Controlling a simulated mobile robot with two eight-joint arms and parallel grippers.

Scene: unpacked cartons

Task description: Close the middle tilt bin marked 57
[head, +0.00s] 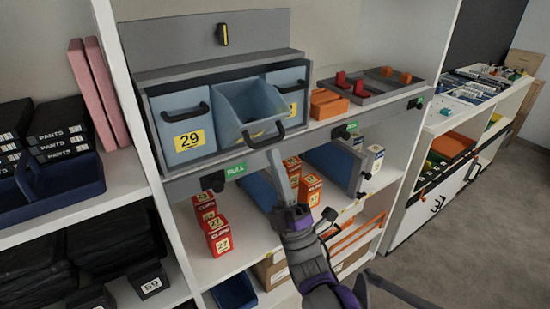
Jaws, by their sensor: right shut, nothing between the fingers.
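A grey rack (222,70) on the shelf holds three blue tilt bins side by side. The middle tilt bin (250,101) is tipped forward and open, with its dark handle at the front lower edge. I cannot read its mark from here. The left bin (181,102) is upright and marked 29. The right bin (291,78) is upright, its yellow label partly hidden by the middle bin. My right gripper (271,155) is shut and empty, its tip just below the middle bin's front handle. I cannot tell whether it touches. My left gripper is not in view.
A tray with red and orange pieces (372,85) stands right of the rack. Below the shelf edge are red clip boxes (218,234) and blue panels. Pink folders (92,90) and dark boxes fill the left shelves. The floor at right is clear.

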